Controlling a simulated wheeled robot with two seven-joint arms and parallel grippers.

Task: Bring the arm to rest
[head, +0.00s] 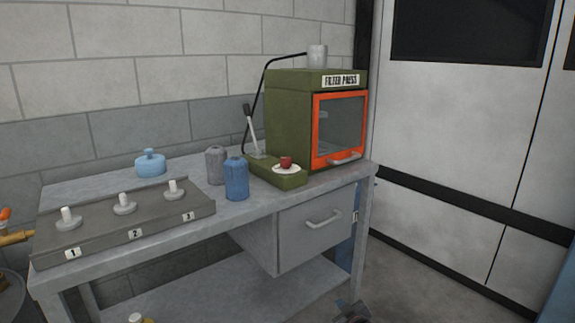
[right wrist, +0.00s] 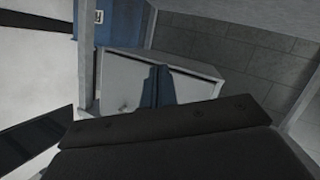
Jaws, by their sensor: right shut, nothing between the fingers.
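My right gripper (head: 351,312) shows at the bottom edge of the head view. It is low, in front of the workbench (head: 330,191) and below its drawer (head: 315,224). It is shut and empty, apart from everything around it. The rest of my right arm is cut off by the frame. In the right wrist view, large dark parts of my own fill the bottom, and the grey drawer cabinet (right wrist: 185,80) under the bench shows beyond them. My left gripper is in neither view.
Floor right of the bench (head: 420,290) is clear.

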